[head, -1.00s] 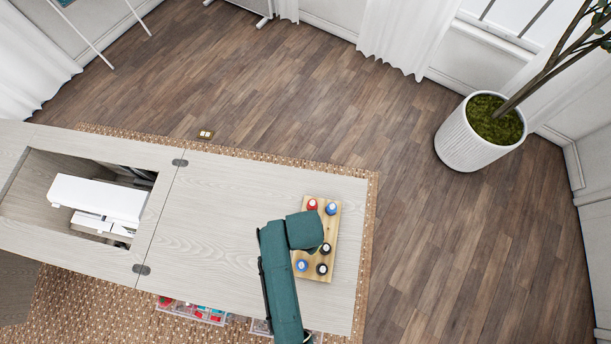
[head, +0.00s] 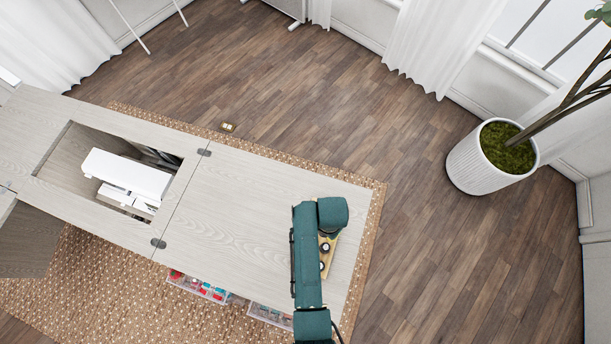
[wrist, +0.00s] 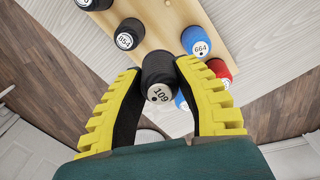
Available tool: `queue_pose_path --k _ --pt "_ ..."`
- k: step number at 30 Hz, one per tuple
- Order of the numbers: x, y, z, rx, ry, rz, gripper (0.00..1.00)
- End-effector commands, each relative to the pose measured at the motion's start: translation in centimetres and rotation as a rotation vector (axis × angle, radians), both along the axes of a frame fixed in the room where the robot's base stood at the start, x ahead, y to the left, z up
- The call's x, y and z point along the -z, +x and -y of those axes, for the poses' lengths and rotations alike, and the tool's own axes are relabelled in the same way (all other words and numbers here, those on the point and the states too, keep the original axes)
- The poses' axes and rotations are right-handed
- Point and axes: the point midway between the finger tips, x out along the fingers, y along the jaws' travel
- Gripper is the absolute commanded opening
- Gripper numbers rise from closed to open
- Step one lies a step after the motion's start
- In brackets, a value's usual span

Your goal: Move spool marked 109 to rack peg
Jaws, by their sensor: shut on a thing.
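The dark spool marked 109 (wrist: 157,68) is between the yellow toothed fingers of my gripper (wrist: 160,82) in the wrist view. The gripper is shut on it, and its marked end faces the camera. The wooden rack (wrist: 168,28) lies behind the spool, with other spools on it. I cannot tell how far the spool is from the board. In the head view, my arm covers much of the rack (head: 333,240) and hides the gripper and spool 109. No bare peg shows clearly.
The rack also holds spool 054 (wrist: 129,34), spool 664 (wrist: 196,41), a red spool (wrist: 219,70) and a blue one (wrist: 181,100). The tabletop (head: 250,215) left of my arm is clear. A sewing machine (head: 128,178) sits in the cabinet opening. Bins (head: 198,287) stand below the front edge.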

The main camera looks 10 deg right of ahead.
Motion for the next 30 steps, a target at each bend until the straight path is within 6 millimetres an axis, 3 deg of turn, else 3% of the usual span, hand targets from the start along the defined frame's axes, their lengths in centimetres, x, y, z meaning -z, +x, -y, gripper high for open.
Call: queue_pose_path --k 1,6,11,20,23,30 --pt "-2.3 0.5 1.5 0.038 0.000 0.000 0.12" --pt "-3.2 1.3 3.0 0.077 -0.001 0.017 0.12" --pt "-2.0 1.2 3.1 0.080 -0.002 0.016 0.12" --pt "2.2 1.2 3.1 0.079 -0.002 0.016 0.12" --pt "1.5 1.2 3.1 0.079 -0.002 0.017 0.12" --pt "2.2 1.2 3.1 0.079 -0.002 0.017 0.12"
